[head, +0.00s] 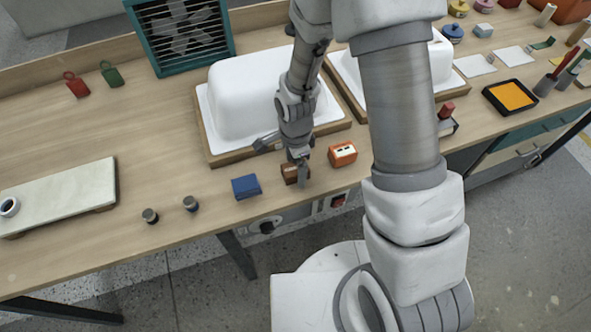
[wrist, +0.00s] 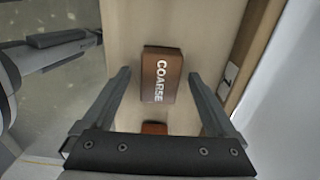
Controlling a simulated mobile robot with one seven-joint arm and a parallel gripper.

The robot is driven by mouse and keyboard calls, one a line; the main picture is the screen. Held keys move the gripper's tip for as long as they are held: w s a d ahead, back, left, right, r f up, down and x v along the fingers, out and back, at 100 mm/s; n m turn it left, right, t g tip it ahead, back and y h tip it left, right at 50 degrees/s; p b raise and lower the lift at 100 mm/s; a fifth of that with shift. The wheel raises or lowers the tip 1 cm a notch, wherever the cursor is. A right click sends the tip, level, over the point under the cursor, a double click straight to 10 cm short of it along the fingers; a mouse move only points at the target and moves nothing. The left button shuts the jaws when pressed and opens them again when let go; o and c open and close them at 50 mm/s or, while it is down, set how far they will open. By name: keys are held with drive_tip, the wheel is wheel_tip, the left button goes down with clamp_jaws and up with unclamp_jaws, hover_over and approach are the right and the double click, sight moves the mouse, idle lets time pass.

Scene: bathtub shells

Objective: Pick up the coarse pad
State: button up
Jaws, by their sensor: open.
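The coarse pad is a small brown block (wrist: 153,67) with COARSE in white letters on its top. In the wrist view it lies on the wooden bench between my open fingers, with a gap on each side. In the head view the brown pad (head: 288,172) sits at the bench's front, partly hidden by my gripper (head: 297,172). My gripper is open, points down and holds nothing. How far the fingertips are above the bench is hard to tell.
An orange block (head: 343,154) is close on the right and a blue block (head: 246,186) on the left. A white tub shell (head: 247,95) on a wood-edged tray (head: 211,143) stands behind. Two small dark-topped jars (head: 190,204) stand further left. The bench's front edge is near.

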sight(296, 168)
drive_tip(key=shift+f, duration=0.4)
drive_tip(key=c, duration=1.5)
drive_tip(key=shift+o, duration=0.2)
drive_tip(key=shift+r, duration=0.1)
wheel_tip(296, 168, up, 10)
drive_tip(key=shift+f+p, duration=0.1)
drive_tip(key=shift+p, duration=0.4)
